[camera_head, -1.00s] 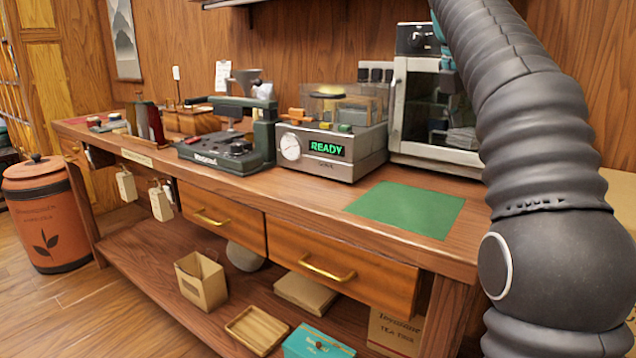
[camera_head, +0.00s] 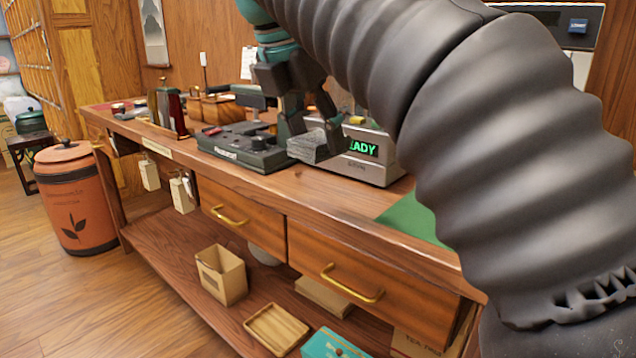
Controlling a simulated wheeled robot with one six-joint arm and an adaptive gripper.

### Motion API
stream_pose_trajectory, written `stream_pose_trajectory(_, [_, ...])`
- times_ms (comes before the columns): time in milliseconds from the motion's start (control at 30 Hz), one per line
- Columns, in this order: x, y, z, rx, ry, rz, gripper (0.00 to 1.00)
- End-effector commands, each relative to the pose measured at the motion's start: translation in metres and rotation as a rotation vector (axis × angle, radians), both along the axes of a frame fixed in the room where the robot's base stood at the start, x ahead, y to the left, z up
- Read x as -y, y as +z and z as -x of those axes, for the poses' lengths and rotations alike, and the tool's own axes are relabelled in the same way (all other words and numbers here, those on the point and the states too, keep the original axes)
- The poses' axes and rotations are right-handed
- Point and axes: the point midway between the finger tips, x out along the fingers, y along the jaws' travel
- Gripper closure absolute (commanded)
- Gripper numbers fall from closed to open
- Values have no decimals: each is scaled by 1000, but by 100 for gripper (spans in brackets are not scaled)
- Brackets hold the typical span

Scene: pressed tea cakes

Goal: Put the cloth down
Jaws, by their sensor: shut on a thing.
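My gripper (camera_head: 311,128) is shut on a grey, folded cloth (camera_head: 312,148). It holds the cloth over the wooden counter (camera_head: 330,192), between the dark press (camera_head: 232,152) and the silver machine (camera_head: 372,165) with the green display. The cloth covers part of the machine's front. I cannot tell whether the cloth touches the counter. A green mat (camera_head: 418,219) lies on the counter to the right, partly hidden by my arm.
My arm hides much of the right side. Two drawers with brass handles (camera_head: 350,284) front the counter. An open cardboard box (camera_head: 221,275) and a wooden tray (camera_head: 276,329) sit on the lower shelf. An orange bin (camera_head: 70,200) stands at the left.

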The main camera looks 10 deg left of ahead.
Motion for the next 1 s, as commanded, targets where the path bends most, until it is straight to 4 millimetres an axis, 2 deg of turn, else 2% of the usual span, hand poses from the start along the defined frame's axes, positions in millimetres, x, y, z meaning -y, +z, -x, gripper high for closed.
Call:
stream_pose_trajectory(400, [-14,-48,-77,-3,-2,3,72])
stream_pose_trajectory(533, [-17,-60,-97,-2,-1,2,72])
stream_pose_trajectory(767, [-20,-71,-110,0,1,0,72])
stream_pose_trajectory(1000, [-20,-103,-110,-2,1,1,72])
